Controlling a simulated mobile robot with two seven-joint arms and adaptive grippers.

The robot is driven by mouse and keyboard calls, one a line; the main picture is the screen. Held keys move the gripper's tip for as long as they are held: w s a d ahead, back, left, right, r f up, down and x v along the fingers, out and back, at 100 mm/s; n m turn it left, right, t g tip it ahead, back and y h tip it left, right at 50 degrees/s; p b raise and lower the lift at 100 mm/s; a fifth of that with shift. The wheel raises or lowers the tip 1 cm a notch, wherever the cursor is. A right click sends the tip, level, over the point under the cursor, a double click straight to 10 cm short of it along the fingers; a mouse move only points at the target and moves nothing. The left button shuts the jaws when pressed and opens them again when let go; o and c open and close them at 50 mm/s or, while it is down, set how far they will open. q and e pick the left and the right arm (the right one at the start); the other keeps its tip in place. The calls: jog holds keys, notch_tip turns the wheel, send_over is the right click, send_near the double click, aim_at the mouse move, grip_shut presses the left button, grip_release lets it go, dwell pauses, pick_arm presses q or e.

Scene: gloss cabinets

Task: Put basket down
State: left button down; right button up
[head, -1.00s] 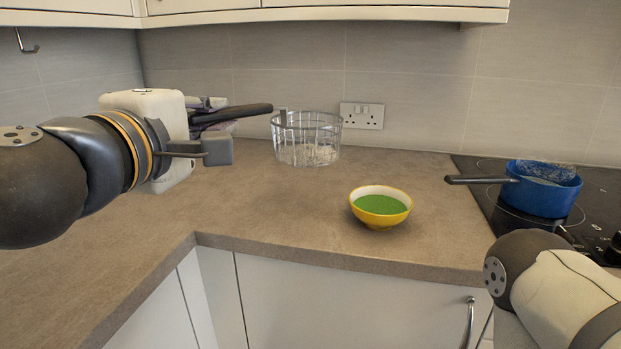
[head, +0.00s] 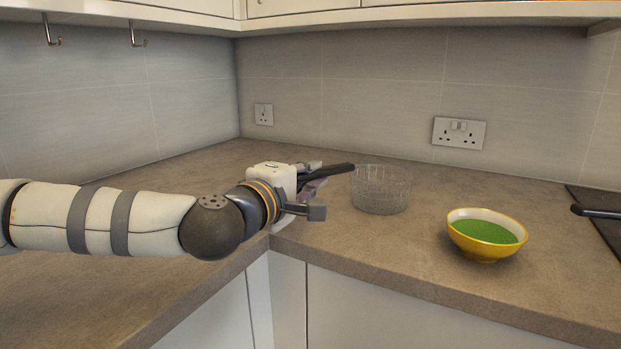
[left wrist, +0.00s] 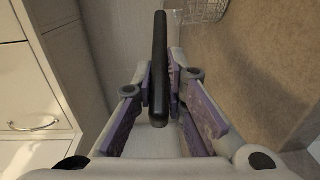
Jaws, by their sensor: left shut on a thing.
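The basket (head: 381,190) is a round wire-mesh fryer basket with a long black handle (head: 335,172), above or on the counter near the inner corner. I cannot tell whether its bottom touches the worktop. My left gripper (head: 312,190) is to the left of the basket, shut on the handle. In the left wrist view, the handle (left wrist: 159,60) runs between the purple finger pads, and part of the wire basket (left wrist: 205,10) shows at the top edge. My right gripper is not in view.
A yellow bowl (head: 484,236) with green contents stands to the right of the basket on the brown counter (head: 400,260). A black hob (head: 600,205) begins at the right edge. The worktop between basket and back wall is clear.

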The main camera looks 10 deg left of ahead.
pick_arm(q)
jog(key=shift+r, duration=0.15)
jog(key=c, duration=1.6)
grip_release()
jog(key=shift+f, duration=0.2)
jog(key=shift+c, duration=0.2)
jog(key=shift+s+r, duration=0.15)
jog(key=shift+r, duration=0.2)
jog(key=p+v, duration=0.1)
jog(key=v, duration=1)
jog(key=shift+s, duration=0.4)
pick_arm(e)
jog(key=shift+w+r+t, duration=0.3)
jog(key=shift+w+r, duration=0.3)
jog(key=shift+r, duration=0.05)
pick_arm(q)
jog(key=shift+a+f, duration=0.1)
jog(key=shift+f, duration=0.1)
